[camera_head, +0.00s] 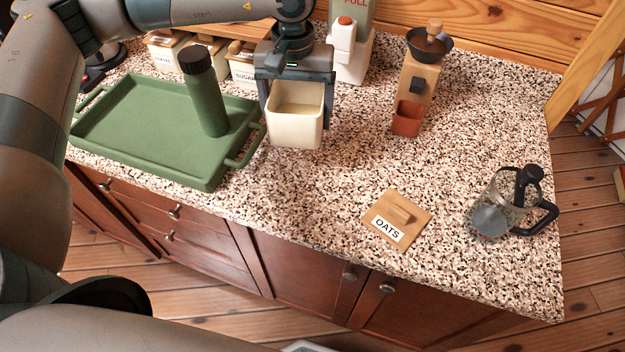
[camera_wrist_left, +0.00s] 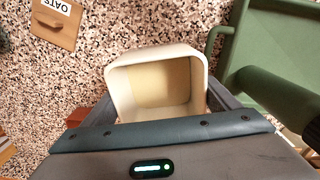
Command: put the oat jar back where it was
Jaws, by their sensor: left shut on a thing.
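The oat jar is an open cream-coloured square container (camera_head: 295,128), held upright with its mouth up. My left gripper (camera_head: 296,88) is shut on it, one finger on each side. In the left wrist view the jar (camera_wrist_left: 122,92) sits between the fingers of my left gripper (camera_wrist_left: 160,105), and pale beige shows inside. I cannot tell whether its base touches the counter. The wooden lid labelled OATS (camera_head: 397,218) lies flat on the counter near the front edge, apart from the jar. It also shows in the left wrist view (camera_wrist_left: 60,30). My right gripper is not in view.
A green tray (camera_head: 130,150) with a dark-capped green bottle (camera_head: 203,95) stands left of the jar. Labelled canisters (camera_head: 243,72) and a white dispenser (camera_head: 350,62) stand behind. A grinder (camera_head: 418,75) and a glass press (camera_head: 497,205) are at right. The counter's middle is clear.

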